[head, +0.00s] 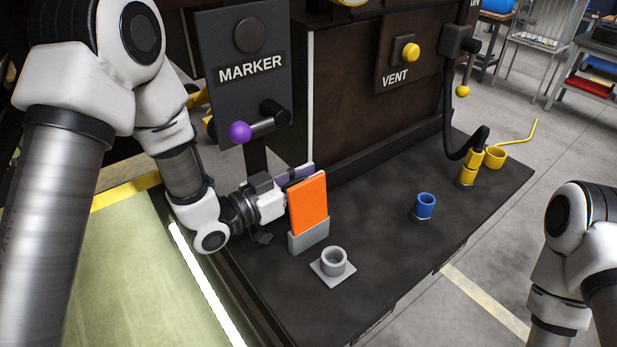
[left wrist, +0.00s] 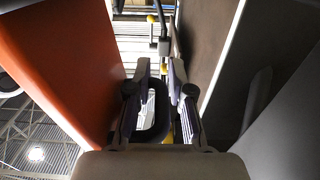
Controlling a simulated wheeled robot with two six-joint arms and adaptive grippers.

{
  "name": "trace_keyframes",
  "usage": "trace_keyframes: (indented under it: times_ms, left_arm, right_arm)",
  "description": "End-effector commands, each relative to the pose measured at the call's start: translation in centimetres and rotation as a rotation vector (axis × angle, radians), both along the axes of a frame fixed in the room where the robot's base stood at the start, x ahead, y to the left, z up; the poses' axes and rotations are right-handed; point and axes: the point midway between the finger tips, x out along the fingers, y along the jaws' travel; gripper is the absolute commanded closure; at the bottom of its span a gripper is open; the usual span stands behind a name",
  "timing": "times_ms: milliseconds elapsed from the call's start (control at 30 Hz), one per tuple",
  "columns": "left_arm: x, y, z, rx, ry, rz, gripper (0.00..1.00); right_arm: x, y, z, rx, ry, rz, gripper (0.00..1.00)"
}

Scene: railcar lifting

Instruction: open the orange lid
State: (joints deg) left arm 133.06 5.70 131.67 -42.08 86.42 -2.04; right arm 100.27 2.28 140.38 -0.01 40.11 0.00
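The orange lid (head: 309,204) is a flat panel standing upright in a grey base (head: 309,237) on the dark deck. In the left wrist view the orange panel (left wrist: 62,60) fills the left side. My left gripper (head: 296,174) is behind the lid's upper edge, and the lid hides part of it. In the left wrist view, its two fingers (left wrist: 161,66) stand apart with a gap between them, beside the orange panel. A dark rounded loop shows between the fingers; I cannot tell what it belongs to. My right gripper is out of view.
A grey ring socket (head: 333,262) stands in front of the lid and a blue cup (head: 424,206) to its right. Yellow fittings (head: 466,174) stand at the far right of the deck.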

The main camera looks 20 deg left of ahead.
Motion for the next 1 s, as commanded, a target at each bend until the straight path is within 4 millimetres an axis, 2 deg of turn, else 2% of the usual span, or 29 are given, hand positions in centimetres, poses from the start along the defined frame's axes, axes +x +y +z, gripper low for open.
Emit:
trace_keyframes:
  times_ms: [300,700,1000]
  left_arm:
    - [-0.3,0.3,0.0,-0.002,0.001,0.001,0.77]
    - [-5.0,4.4,-0.1,-0.007,0.003,0.005,0.77]
    - [-5.8,4.8,-0.1,-0.002,0.001,0.000,0.77]
  right_arm:
    - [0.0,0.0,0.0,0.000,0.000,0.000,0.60]
    - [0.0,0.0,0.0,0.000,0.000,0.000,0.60]
    - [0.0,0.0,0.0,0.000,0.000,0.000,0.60]
